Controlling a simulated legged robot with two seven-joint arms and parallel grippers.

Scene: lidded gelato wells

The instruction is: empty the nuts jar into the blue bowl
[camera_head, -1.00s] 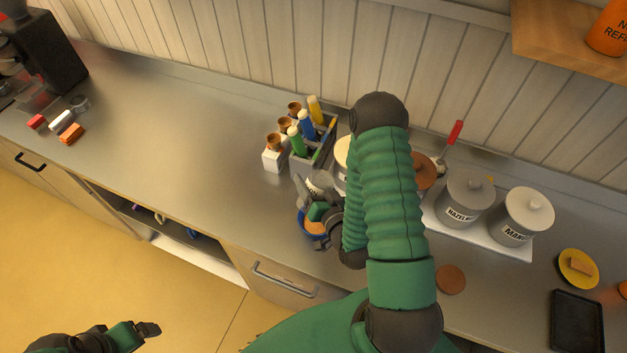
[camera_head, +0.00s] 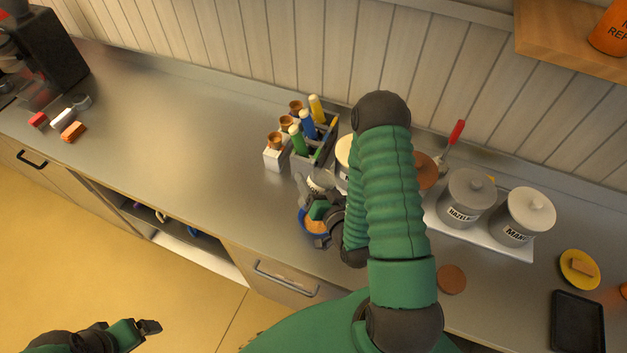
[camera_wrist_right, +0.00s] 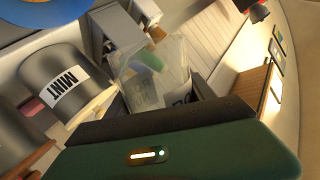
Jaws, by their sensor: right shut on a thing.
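The blue bowl (camera_head: 303,229) stands near the counter's front edge with tan-orange stuff inside. Its blue rim also shows at the top left of the right wrist view (camera_wrist_right: 38,14). My right gripper (camera_head: 318,203) is shut on the nuts jar, close above the bowl. The jar (camera_head: 321,180) is mostly hidden by the gripper in the head view. In the right wrist view it is a clear, tilted jar (camera_wrist_right: 158,72); how much is inside cannot be told. My left gripper (camera_head: 150,328) is low at the left, away from the counter; its opening is unclear.
A caddy of cones and coloured bottles (camera_head: 302,140) stands behind the bowl. Lidded wells, including hazelnut (camera_head: 466,200) and mango (camera_head: 521,217), stand at the right, with a mint well (camera_wrist_right: 65,88) near the gripper. A brown disc (camera_head: 452,279) lies in front. The left counter is mostly clear.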

